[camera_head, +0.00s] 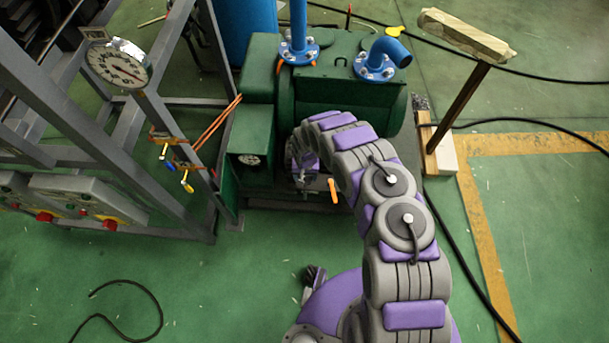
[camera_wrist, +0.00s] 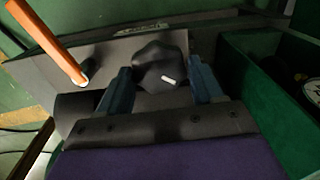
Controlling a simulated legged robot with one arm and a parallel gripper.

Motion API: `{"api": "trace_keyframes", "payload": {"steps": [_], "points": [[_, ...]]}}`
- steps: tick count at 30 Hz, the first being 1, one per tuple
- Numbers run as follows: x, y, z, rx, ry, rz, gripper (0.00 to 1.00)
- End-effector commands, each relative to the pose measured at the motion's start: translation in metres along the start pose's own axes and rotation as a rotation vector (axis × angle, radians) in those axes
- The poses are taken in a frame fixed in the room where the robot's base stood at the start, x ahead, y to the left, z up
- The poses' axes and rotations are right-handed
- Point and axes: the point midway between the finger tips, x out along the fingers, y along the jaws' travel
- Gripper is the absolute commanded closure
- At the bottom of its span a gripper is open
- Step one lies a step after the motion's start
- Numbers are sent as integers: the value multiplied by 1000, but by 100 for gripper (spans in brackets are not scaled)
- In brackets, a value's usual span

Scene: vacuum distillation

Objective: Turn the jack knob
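A black lobed knob (camera_wrist: 160,66) with a short white mark sits on a dark grey plate in the wrist view. My gripper (camera_wrist: 160,84) has its two blue-grey fingers on either side of the knob, one left and one right. The fingers are apart, with narrow gaps seeming to show beside the knob; contact is hard to judge. In the head view my gripper (camera_head: 303,177) is at the front of the green machine, partly hidden by my arm. The knob cannot be made out there.
An orange-handled lever (camera_wrist: 48,42) stands left of the knob, close to the left finger. A green box wall (camera_wrist: 285,75) is on the right. The green machine (camera_head: 335,95) carries blue pipes. A grey frame with a gauge (camera_head: 120,65) stands left. Black cables cross the floor.

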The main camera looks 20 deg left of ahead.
Motion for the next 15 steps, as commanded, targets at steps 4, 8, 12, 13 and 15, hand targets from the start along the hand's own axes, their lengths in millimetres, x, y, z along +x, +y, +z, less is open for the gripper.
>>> {"api": "trace_keyframes", "payload": {"steps": [4,8,12,13,15], "points": [[-1,-1,1,-1,1,-1,55],[-1,-2,1,-1,0,1,66],[-1,-2,1,7,0,1,66],[-1,-2,1,11,0,1,66],[-1,-2,0,27,0,1,66]]}}
